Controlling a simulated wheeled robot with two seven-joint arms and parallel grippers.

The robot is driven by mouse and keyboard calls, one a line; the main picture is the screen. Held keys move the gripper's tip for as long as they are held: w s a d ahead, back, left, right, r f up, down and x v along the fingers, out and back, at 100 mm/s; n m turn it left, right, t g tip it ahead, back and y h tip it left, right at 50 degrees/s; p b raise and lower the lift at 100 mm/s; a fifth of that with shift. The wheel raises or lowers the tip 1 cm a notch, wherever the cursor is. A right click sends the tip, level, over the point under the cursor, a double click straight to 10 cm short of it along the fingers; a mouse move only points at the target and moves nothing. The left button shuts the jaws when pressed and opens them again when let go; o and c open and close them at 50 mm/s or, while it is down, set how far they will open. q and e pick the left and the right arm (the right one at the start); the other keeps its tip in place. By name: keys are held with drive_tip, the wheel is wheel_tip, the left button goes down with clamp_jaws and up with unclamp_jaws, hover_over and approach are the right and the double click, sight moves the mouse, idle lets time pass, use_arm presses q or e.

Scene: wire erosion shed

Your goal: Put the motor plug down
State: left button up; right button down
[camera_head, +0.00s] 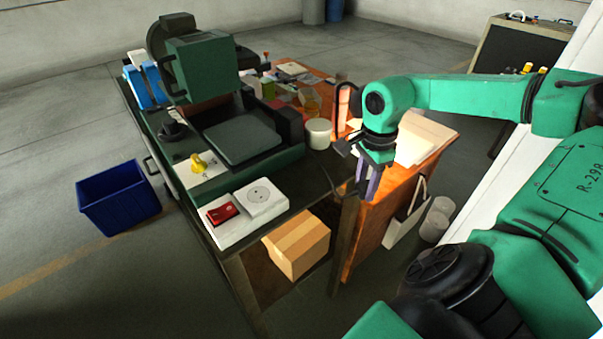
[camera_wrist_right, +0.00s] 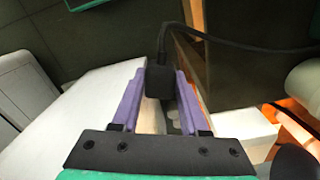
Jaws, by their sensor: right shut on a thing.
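My right gripper (camera_head: 368,187) hangs at the front right corner of the bench, fingers pointing down. In the right wrist view its purple fingers (camera_wrist_right: 158,95) are shut on the black motor plug (camera_wrist_right: 160,80). A black cable (camera_wrist_right: 225,41) runs from the plug to the right. In the head view the plug is hidden or too small to make out. A white box with a round socket (camera_head: 262,196) and a red switch (camera_head: 222,212) sits at the bench's front edge, left of the gripper and apart from it. My left gripper is out of view.
A green machine (camera_head: 203,68) stands on the bench. A white tub (camera_head: 318,133) and papers (camera_head: 420,138) lie near my right arm. A yellow knob (camera_head: 199,163) is on the machine's base. A cardboard box (camera_head: 297,245) is under the bench; a blue bin (camera_head: 118,197) stands left.

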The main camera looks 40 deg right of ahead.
drive_tip(key=shift+w+d+r+m, duration=0.15)
drive_tip(key=shift+r+m, duration=0.15)
drive_tip(key=shift+w+d+r+m, duration=0.1)
drive_tip(key=shift+d+r+m, duration=0.45)
drive_tip(key=shift+r+m, duration=0.2)
drive_tip(key=w+d+r+m+b, duration=0.25)
drive_tip(key=w+r+m, duration=0.25)
drive_tip(key=r+m, duration=0.4)
drive_tip(key=w+a+r+m+b, duration=0.1)
drive_tip(key=w+a+r+b, duration=0.1)
drive_tip(key=w+a+r, duration=0.25)
drive_tip(key=m+b, duration=0.2)
drive_tip(key=b, duration=0.1)
hover_over(301, 184)
wheel_tip(301, 184, down, 3)
wheel_tip(301, 184, down, 13)
drive_tip(key=shift+f+p, duration=0.15)
drive_tip(key=shift+p, duration=0.45)
drive_tip(key=shift+f+b, duration=0.5)
drive_tip(key=shift+b, duration=0.05)
drive_tip(key=shift+c, duration=2.1)
unclamp_jaws()
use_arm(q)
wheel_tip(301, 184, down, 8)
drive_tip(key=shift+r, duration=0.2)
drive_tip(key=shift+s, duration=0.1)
